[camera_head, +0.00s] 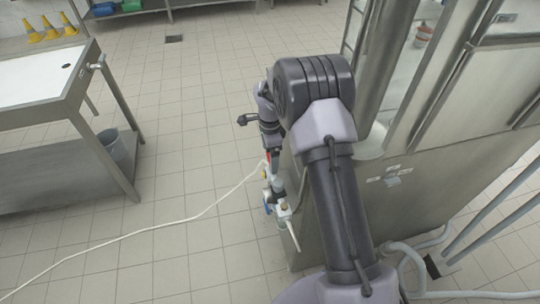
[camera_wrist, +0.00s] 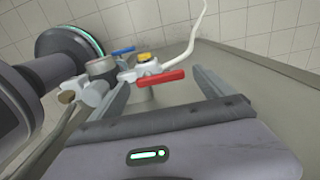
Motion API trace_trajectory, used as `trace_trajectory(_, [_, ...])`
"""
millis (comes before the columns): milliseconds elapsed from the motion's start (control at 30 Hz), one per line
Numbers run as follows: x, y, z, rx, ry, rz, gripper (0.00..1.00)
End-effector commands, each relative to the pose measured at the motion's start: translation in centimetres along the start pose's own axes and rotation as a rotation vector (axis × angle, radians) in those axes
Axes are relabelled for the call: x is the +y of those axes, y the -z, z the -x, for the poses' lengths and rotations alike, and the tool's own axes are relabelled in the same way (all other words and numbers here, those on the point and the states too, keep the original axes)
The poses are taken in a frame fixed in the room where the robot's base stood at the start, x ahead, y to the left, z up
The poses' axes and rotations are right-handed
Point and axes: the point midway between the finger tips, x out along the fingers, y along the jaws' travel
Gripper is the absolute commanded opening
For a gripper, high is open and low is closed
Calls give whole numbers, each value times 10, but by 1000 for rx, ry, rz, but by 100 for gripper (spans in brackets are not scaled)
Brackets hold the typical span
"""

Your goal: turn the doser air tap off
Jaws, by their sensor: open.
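Small taps on grey and white pipe fittings stand at the side of the steel machine. In the wrist view, a red lever handle (camera_wrist: 160,77) shows between the open fingers of my gripper (camera_wrist: 161,79), and I see no finger closed on it. A blue lever (camera_wrist: 122,51) sits behind it to the left, with a yellow fitting (camera_wrist: 145,57) between them. No label shows which one is the doser air tap. In the head view, the blue lever (camera_head: 267,208) shows low on the fittings. My arm partly hides the gripper and the red handle there.
The steel machine cabinet (camera_head: 400,215) stands close on the right. A white hose (camera_head: 150,227) runs from the fittings across the tiled floor. A steel table (camera_head: 45,90) with a bucket (camera_head: 112,146) beneath stands left. The floor between is mostly clear.

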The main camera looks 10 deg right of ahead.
Motion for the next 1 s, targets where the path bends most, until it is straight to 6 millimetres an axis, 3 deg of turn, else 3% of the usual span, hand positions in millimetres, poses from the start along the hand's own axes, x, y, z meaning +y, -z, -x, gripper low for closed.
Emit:
trace_trajectory(67, [0,0,0,0,0,0,87])
trace_trajectory(367, [0,0,0,0,0,0,28])
trace_trajectory(667, [0,-1,1,0,-1,46,29])
trace_trajectory(1000, [1,-6,2,-1,-1,294,29])
